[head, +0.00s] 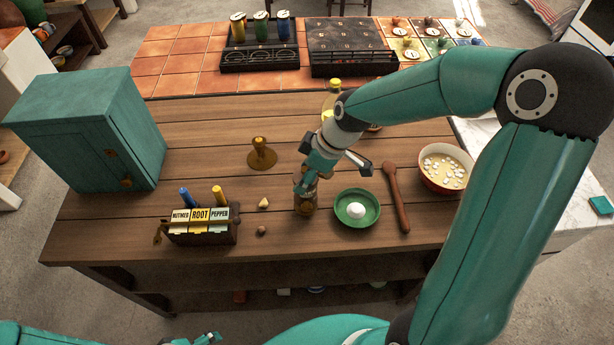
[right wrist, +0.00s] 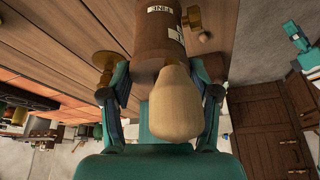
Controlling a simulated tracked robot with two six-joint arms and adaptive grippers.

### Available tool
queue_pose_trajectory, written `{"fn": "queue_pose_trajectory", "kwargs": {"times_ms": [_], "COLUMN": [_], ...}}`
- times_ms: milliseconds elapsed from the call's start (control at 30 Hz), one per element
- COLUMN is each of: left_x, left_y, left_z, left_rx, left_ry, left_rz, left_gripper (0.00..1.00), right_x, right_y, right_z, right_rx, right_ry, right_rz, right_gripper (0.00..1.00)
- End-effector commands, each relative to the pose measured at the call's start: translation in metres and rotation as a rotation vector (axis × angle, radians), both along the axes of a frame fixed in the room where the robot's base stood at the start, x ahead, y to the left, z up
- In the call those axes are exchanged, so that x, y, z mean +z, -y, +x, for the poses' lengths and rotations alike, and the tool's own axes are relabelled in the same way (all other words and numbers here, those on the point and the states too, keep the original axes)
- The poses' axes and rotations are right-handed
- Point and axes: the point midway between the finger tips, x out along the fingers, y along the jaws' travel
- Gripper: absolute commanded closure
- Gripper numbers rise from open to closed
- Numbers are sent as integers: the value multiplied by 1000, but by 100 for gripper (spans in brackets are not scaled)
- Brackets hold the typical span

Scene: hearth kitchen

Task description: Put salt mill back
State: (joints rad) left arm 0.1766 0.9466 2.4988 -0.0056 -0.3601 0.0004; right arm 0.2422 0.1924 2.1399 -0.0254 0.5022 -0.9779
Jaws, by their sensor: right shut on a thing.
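The salt mill (head: 305,203) looks like a dark brown cylinder near the front middle of the wooden table. My right gripper (head: 307,182) is shut on its upper part from above. The right wrist view shows the brown body (right wrist: 160,40) with white labels, one reading "FINE", and a pale wooden knob (right wrist: 175,105) between the fingers. The mill looks roughly upright; whether its base touches the table I cannot tell. My left gripper (head: 207,338) shows only partly at the bottom edge, low and away from the table top.
A brass stand (head: 262,155) is behind and left of the mill. A green dish (head: 345,218) with a white ball is close on its right, then a wooden spoon (head: 397,200) and a bowl (head: 447,168). A labelled spice rack (head: 203,238) and teal cabinet (head: 90,130) are left.

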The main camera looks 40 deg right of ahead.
Motion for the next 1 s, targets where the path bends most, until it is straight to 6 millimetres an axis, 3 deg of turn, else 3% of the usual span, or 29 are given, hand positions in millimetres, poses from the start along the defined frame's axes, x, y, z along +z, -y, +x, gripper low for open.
{"fn": "queue_pose_trajectory", "kwargs": {"times_ms": [133, 500, 533, 600, 667, 1000], "left_x": [1, -2, -1, -1, -1, 1], "left_y": [0, 0, 0, 0, 0, 0], "left_z": [0, 0, 0, 0, 0, 0], "left_rx": [0, 0, 0, 0, 0, 0], "left_ry": [0, 0, 0, 0, 0, 0], "left_rz": [0, 0, 0, 0, 0, 0], "left_gripper": [13, 13, 13, 13, 13, 13], "right_x": [-17, -22, -21, -21, -21, -20], "right_y": [0, 0, 0, 0, 0, 0], "right_z": [0, 1, 0, 0, 0, 0], "right_rx": [-2, -1, 0, 0, 0, 0], "right_ry": [-2, 3, 1, 1, 1, 0], "right_rz": [1, -1, -1, -1, -1, 0], "right_gripper": [100, 100, 36, 24, 14, 14]}}
